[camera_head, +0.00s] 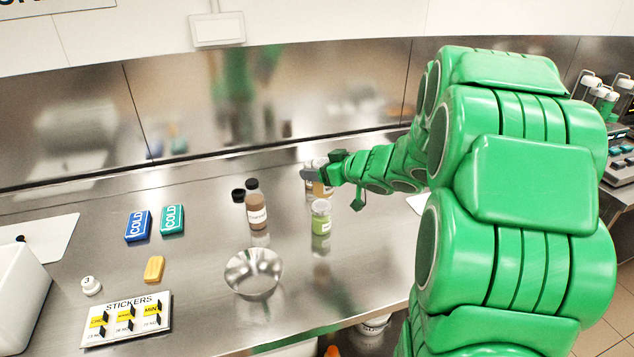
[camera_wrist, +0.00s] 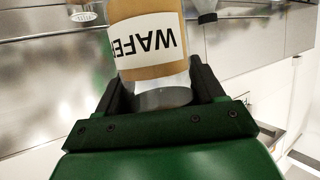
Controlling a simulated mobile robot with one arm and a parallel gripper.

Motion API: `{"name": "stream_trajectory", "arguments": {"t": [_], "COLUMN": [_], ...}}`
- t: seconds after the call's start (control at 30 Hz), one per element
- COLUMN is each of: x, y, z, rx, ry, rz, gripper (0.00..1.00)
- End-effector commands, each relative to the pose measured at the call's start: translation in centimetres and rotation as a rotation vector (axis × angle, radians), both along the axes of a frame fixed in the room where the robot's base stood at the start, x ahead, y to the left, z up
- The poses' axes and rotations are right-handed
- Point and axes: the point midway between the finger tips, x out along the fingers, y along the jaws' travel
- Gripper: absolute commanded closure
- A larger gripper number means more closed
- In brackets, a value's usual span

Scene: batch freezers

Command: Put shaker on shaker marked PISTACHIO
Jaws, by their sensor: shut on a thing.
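My gripper (camera_head: 322,172) is shut on a shaker with tan contents (camera_head: 321,190), partly hidden by my fingers in the head view. In the wrist view the shaker (camera_wrist: 150,68) sits between my fingers (camera_wrist: 160,95), with a white label whose upside-down letters read "WAFE", the rest cut off. I cannot tell whether it touches the counter. A clear-topped shaker with green contents (camera_head: 321,222) stands upright on the counter just in front of my gripper, apart from the held one. Its pale label is too small to read.
A metal bowl (camera_head: 253,274) is in front. COLD packs (camera_head: 138,226), a yellow block (camera_head: 154,269) and a stickers card (camera_head: 126,320) lie farther left. The steel back wall (camera_head: 230,100) is behind.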

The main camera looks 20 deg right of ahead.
Motion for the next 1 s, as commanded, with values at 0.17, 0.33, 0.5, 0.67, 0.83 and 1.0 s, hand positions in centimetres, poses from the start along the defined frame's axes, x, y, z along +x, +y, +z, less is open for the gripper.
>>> {"name": "stream_trajectory", "arguments": {"t": [0.17, 0.33, 0.5, 0.67, 0.83, 1.0], "x": [1.3, 1.9, 2.4, 2.5, 2.5, 2.5], "y": [-0.1, -0.2, -0.3, -0.3, -0.3, -0.3], "z": [-1.5, -2.2, -2.8, -4.6, -5.8, -6.0], "rx": [0.001, 0.002, 0.001, 0.003, 0.002, 0.001], "ry": [0.000, -0.001, -0.001, 0.001, -0.003, -0.003], "rz": [0.000, 0.000, 0.000, 0.000, 0.000, 0.000], "gripper": [0.72, 0.72, 0.72, 0.72, 0.72, 0.72]}}
